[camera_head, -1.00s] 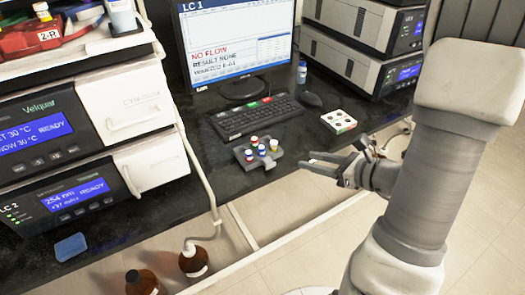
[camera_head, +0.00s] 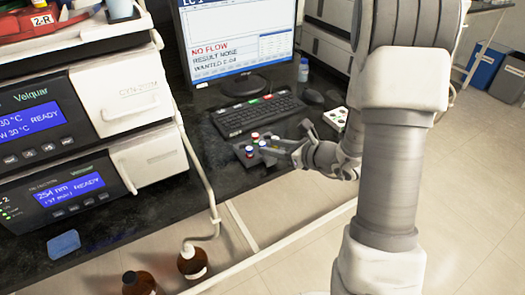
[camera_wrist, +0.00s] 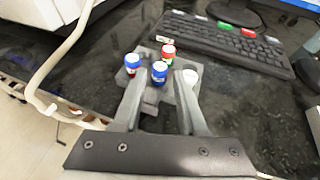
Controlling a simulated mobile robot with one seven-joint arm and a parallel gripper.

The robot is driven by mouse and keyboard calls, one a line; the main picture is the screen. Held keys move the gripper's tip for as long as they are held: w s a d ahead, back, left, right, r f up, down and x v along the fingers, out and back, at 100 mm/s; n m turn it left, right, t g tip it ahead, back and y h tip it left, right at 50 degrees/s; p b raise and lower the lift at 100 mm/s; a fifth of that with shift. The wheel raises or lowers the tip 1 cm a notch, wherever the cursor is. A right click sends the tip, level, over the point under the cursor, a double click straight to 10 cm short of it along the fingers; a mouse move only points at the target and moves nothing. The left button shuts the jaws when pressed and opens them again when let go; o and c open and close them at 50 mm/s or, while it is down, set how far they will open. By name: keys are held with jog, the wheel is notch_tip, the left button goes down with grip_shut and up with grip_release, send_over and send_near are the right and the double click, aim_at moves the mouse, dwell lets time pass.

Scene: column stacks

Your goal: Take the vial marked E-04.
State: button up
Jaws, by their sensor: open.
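A small grey rack (camera_head: 240,157) stands near the front edge of the dark bench and holds several capped vials. In the wrist view the rack (camera_wrist: 150,107) holds a blue-capped vial at the left (camera_wrist: 132,63), a red-capped vial at the back (camera_wrist: 168,53), a blue-capped vial in the middle (camera_wrist: 159,74) and a white-capped vial at the right (camera_wrist: 190,77). Their label text is too small to read. My gripper (camera_wrist: 166,98) is open, its fingers pointing at the rack, with the middle blue-capped vial appearing between the fingertips. I cannot tell whether they touch it.
A keyboard (camera_head: 258,113) lies behind the rack, with a monitor (camera_head: 235,40) beyond it. A white block with holes (camera_head: 336,118) is right of my gripper. A white hose (camera_head: 200,165) hangs at the left. Brown bottles (camera_head: 192,262) stand below the bench.

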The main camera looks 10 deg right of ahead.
aim_at(265, 145)
jog(key=shift+x, duration=1.5)
grip_shut()
